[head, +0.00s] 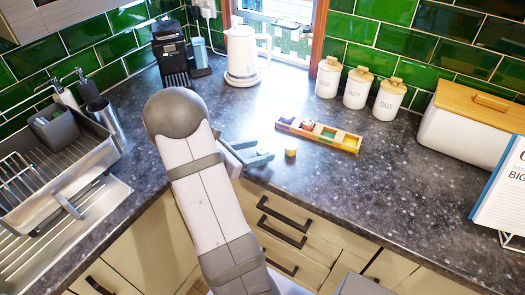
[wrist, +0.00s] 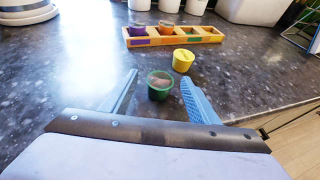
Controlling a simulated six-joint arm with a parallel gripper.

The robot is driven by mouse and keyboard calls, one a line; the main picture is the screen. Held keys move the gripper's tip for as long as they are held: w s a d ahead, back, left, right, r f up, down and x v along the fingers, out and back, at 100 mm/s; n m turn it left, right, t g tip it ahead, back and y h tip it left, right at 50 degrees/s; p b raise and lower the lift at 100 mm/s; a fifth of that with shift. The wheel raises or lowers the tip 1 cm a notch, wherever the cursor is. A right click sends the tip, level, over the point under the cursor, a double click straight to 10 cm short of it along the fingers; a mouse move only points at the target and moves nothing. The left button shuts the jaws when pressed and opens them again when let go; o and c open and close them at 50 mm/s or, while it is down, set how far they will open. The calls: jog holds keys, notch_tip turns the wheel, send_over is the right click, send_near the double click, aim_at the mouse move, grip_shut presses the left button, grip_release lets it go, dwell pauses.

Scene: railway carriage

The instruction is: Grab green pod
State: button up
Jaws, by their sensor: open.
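The green pod (wrist: 159,86) stands upright on the dark counter in the wrist view, with a brownish top showing inside its green rim. My gripper (wrist: 160,79) is open, with one blue finger on each side of the pod and visible gaps between. In the head view my gripper (head: 262,156) is low over the counter near its front edge. I cannot make out the green pod there; the gripper seems to hide it. A yellow pod (wrist: 183,60) stands just beyond the green one, slightly right; it also shows in the head view (head: 291,148).
A wooden tray (wrist: 176,41) with coloured compartments lies behind the pods, holding a purple pod (wrist: 142,31) and an orange pod (wrist: 166,28). White canisters (head: 357,88) and a kettle (head: 243,55) stand farther back.

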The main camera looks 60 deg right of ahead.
aim_at(258, 152)
jog(key=shift+d+f, duration=0.1)
jog(key=shift+d, duration=0.05)
jog(key=c, duration=1.1)
notch_tip(258, 152, up, 10)
jog(key=shift+r+b, duration=0.1)
jog(key=shift+b, duration=0.45)
